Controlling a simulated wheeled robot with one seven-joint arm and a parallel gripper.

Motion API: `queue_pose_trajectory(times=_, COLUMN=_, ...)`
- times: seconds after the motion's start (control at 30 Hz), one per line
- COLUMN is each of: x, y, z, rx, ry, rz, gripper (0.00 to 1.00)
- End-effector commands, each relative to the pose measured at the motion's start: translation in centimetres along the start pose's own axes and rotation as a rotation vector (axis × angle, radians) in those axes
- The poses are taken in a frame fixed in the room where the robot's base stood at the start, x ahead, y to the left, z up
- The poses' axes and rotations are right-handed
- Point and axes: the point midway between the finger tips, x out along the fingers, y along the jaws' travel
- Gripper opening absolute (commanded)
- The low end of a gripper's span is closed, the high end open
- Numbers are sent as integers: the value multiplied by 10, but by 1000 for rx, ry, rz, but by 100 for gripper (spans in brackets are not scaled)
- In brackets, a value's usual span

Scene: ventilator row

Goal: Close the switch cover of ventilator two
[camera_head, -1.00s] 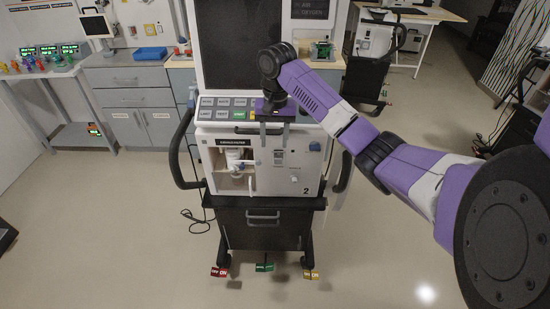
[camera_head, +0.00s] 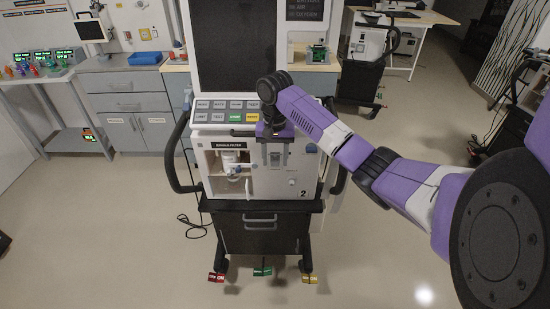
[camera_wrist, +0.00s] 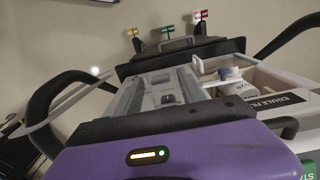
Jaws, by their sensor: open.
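Ventilator two (camera_head: 258,205) stands upright in the middle of the head view, with the number 2 low on its white front. My gripper (camera_head: 276,164) is in front of the upper middle of that front, just below the button panel, pointing down. In the wrist view my gripper (camera_wrist: 160,80) shows two grey fingers spread apart, with nothing held between them. A small pale panel with dark details (camera_wrist: 168,97) shows between the fingers. The gripper hides much of the switch area, and I cannot clearly tell the cover or how far it stands open.
An open compartment with a white canister (camera_head: 231,160) lies left of my gripper. A button panel (camera_head: 222,110) and dark screen (camera_head: 235,50) are above. Black side handles (camera_head: 172,165) flank the ventilator. Open floor (camera_head: 120,240) lies around it.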

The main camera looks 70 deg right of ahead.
Motion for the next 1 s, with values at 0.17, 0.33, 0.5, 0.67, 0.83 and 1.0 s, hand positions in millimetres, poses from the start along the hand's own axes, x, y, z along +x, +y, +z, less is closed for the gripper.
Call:
queue_pose_trajectory(times=0.17, x=0, y=0, z=0, rx=0, ry=0, rz=0, gripper=24)
queue_pose_trajectory(times=0.33, x=0, y=0, z=0, rx=0, ry=0, rz=0, gripper=0)
queue_pose_trajectory(times=0.5, x=-1, y=0, z=0, rx=0, ry=3, rz=0, gripper=0)
queue_pose_trajectory(times=0.67, x=0, y=-1, z=2, rx=-1, ry=19, rz=-2, gripper=0)
queue_pose_trajectory(times=0.83, x=1, y=-2, z=5, rx=0, ry=63, rz=-4, gripper=0)
queue_pose_trajectory(times=1.0, x=5, y=-2, z=8, rx=0, ry=133, rz=-5, gripper=0)
